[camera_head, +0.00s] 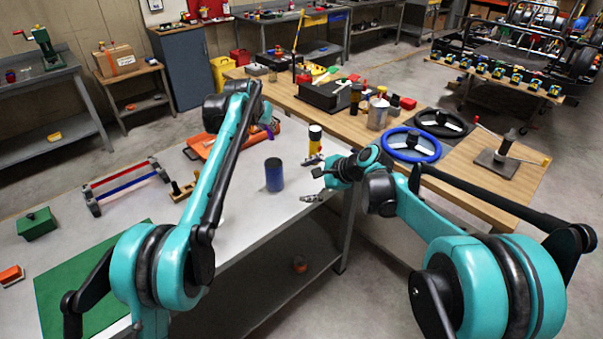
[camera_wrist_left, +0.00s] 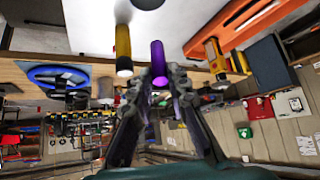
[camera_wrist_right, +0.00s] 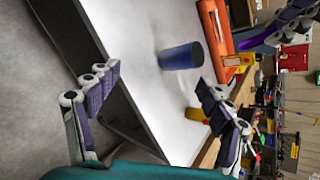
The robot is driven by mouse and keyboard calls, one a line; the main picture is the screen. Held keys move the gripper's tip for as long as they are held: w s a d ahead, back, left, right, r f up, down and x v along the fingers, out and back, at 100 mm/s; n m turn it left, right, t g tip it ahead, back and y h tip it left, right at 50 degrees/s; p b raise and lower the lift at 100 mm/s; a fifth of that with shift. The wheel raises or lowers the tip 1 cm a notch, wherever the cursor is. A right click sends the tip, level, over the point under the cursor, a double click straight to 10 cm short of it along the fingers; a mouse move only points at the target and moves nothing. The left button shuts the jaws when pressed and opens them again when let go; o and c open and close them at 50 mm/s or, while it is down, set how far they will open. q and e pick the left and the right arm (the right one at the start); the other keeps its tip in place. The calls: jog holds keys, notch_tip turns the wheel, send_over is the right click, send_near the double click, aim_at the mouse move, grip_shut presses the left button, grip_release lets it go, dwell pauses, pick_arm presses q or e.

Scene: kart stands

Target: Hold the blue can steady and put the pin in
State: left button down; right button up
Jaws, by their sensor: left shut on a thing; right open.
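The blue can (camera_head: 274,175) stands upright on the light table, apart from both grippers. It shows in the right wrist view (camera_wrist_right: 181,57), and its end is cut by the top edge of the left wrist view (camera_wrist_left: 147,3). My left gripper (camera_head: 267,124) is shut on a purple pin (camera_wrist_left: 158,58), held above the table beyond the can. The pin also shows small in the head view (camera_head: 273,131). My right gripper (camera_head: 314,185) is open and empty, to the right of the can by the table's edge. Its spread fingers show in the right wrist view (camera_wrist_right: 155,90).
A black-topped yellow cylinder (camera_head: 315,142) stands right of and beyond the can. An orange case (camera_head: 205,148) lies at the table's far side. A red-and-blue barred stand (camera_head: 125,185) is at left. A blue steering wheel (camera_head: 411,145) lies on the wooden bench. Table around the can is clear.

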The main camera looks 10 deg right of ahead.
aim_at(281, 172)
jog(key=w+f+m+y, duration=0.3)
jog(key=w+f+m, duration=0.5)
jog(key=w, duration=0.5)
jog(key=shift+t, duration=0.4)
jog(key=x, duration=1.1)
jog(key=shift+w+a+r, duration=0.15)
jog(key=shift+a+r, duration=0.05)
jog(key=shift+a, duration=0.35)
jog(key=c, duration=1.3)
